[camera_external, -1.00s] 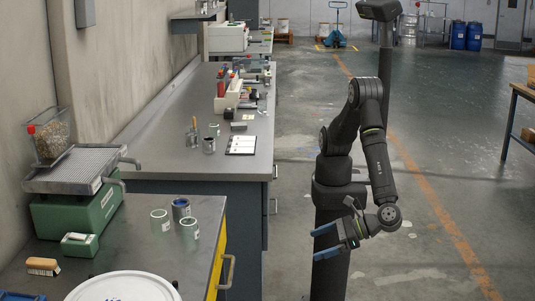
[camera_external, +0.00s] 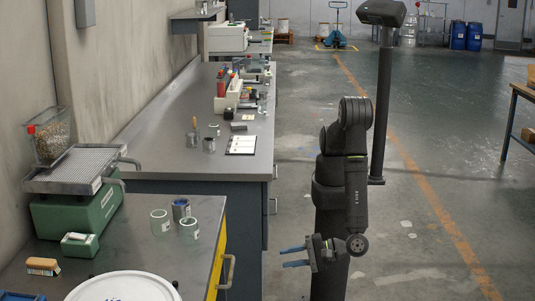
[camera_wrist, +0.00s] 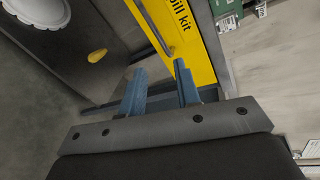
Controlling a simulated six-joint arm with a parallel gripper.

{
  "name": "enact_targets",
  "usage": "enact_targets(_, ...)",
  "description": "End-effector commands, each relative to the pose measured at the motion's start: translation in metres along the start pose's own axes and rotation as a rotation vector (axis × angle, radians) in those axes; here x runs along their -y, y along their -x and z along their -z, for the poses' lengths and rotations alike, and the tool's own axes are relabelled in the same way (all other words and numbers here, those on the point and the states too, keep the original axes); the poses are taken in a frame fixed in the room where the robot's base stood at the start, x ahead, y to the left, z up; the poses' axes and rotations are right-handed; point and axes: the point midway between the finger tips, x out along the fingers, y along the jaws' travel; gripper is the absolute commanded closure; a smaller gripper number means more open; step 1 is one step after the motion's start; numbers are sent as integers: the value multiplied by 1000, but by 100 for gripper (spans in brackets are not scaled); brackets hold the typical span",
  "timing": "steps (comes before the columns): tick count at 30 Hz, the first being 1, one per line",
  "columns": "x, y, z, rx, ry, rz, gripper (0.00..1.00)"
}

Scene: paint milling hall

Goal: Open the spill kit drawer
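The yellow drawer front shows at the right end of the near bench in the external view (camera_external: 218,266), with a bar handle (camera_external: 230,272) on it. In the wrist view the yellow front (camera_wrist: 193,45) carries the words "ill kit", the start of the label being cut off. A grey bar handle (camera_wrist: 151,28) runs along it. The drawer looks shut. My gripper (camera_external: 284,257) is right of the handle, apart from it, its blue fingers pointing left. In the wrist view my gripper (camera_wrist: 158,82) is open and empty, the fingers pointing at the yellow front.
The near bench holds a green machine (camera_external: 75,212), several small cans (camera_external: 189,227) and a big white lid (camera_external: 122,287). A second bench (camera_external: 185,150) stands behind it. The wrist view shows a small yellow oval part (camera_wrist: 97,55). Floor right of my arm is clear.

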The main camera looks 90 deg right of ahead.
Motion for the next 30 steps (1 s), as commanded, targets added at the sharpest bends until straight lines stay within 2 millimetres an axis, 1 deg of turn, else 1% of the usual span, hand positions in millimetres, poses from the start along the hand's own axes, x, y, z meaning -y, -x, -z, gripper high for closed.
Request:
enact_targets(1, -4, -6, 7, 2, 82, 7, 70)
enact_targets(3, -7, -12, 12, 7, 173, 13, 70)
enact_targets(6, -9, -17, 16, 10, 246, 19, 70)
enact_targets(10, -10, -25, 18, 10, 272, 20, 70)
enact_targets(13, -10, -39, 18, 9, 271, 20, 70)
enact_targets(17, -9, -65, 18, 7, 270, 20, 70)
enact_targets(27, -7, -140, 16, 8, 267, 20, 70)
enact_targets(30, -7, -159, 16, 8, 267, 20, 70)
